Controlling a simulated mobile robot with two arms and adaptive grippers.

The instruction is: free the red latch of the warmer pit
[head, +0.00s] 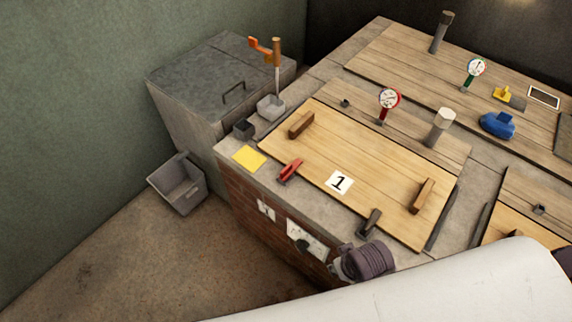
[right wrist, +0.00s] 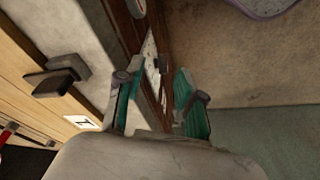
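The red latch (head: 290,171) sits at the front edge of a pale wooden lid (head: 325,150) marked 1, toward its left end. A similar dark latch (head: 370,222) sits at the same edge further right; a dark latch (right wrist: 60,78) also shows in the right wrist view, beside the lid. My right gripper (right wrist: 160,90) is open, with its green fingers apart and nothing seen held. It is close to the counter's edge and brick front. My left gripper is not in view. The red latch cannot be made out clearly in the right wrist view.
A ribbed grey-purple object (head: 368,261) is at the counter's front edge. A yellow square (head: 249,158), small dark box (head: 243,128) and grey container (head: 270,106) lie left of the lid. A red gauge (head: 389,101) stands behind. A grey bin (head: 178,184) stands on the floor.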

